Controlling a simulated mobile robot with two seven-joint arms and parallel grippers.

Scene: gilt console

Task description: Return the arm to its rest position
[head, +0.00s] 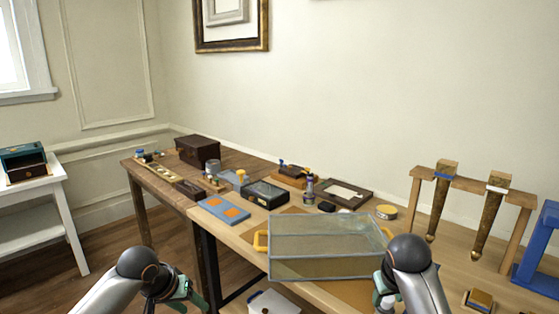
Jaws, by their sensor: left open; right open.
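My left arm enters from the bottom left. Its gripper (184,297) is low in the head view, in front of the table, open, with nothing visible in it. My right arm enters from the bottom right, and its gripper (379,290) is open at the right front corner of a clear glass-sided tray (318,267). My wrist hides part of the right gripper, so I cannot tell whether it touches the tray. The tray sits on the table and has yellow handles at its sides.
The wooden table (245,238) holds a blue board with orange squares (224,208), a dark box (198,150) and several small items. A wooden rack (470,186) with two hanging legs and a blue stand (541,255) are at right. A white side table (40,215) stands left.

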